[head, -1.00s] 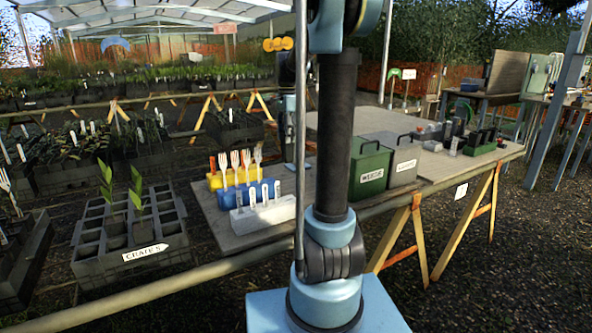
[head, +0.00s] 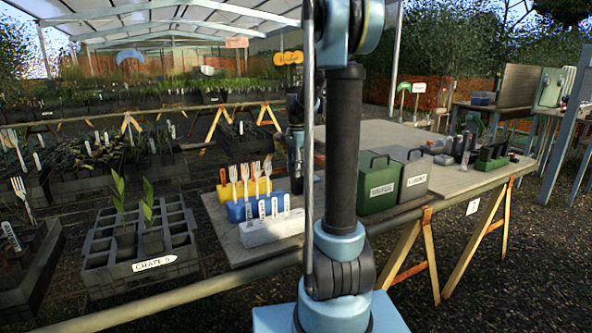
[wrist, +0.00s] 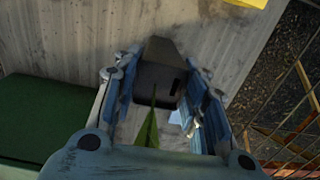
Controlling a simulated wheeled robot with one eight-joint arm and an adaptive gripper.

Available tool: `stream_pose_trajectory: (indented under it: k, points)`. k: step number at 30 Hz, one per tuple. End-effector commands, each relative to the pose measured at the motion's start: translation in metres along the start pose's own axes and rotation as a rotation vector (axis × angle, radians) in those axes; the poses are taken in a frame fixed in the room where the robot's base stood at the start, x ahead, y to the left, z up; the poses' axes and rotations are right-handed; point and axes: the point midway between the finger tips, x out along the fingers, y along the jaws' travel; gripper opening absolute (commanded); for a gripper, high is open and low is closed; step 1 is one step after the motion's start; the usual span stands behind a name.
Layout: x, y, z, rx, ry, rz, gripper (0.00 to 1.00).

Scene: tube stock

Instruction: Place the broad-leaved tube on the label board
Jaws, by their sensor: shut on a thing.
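My gripper (wrist: 160,82) is shut on a dark square tube (wrist: 160,72) in the wrist view. A long green leaf (wrist: 149,128) rises from it toward the camera. The tube is over the grey tabletop; I cannot tell whether it touches it. In the head view my column hides the gripper. A light grey block (head: 272,233) with several upright white labels is at the table's left front; it may be the label board, but I cannot tell. Two other leafy tubes stand in the grey crate (head: 98,280) at the left.
A green bin (head: 378,194) and a grey bin (head: 415,182) stand right of my column. Small dark items (head: 490,160) lie at the table's right end.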

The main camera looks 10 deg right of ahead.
Motion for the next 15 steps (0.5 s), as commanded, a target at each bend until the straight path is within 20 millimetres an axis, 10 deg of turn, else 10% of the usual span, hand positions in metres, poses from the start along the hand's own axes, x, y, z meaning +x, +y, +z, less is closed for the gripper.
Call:
stream_pose_trajectory:
  k: [3,4,6,15]
  points:
    - [0.0021,0.0,-0.0004,0.0,0.0,0.0,0.0]
    - [0.0017,0.0,-0.0005,0.001,0.0,0.0,0.46]
    - [0.0016,0.0001,-0.0007,0.001,0.0,0.0,0.59]
    - [0.0014,0.0004,-0.0011,0.002,0.0,0.0,0.59]
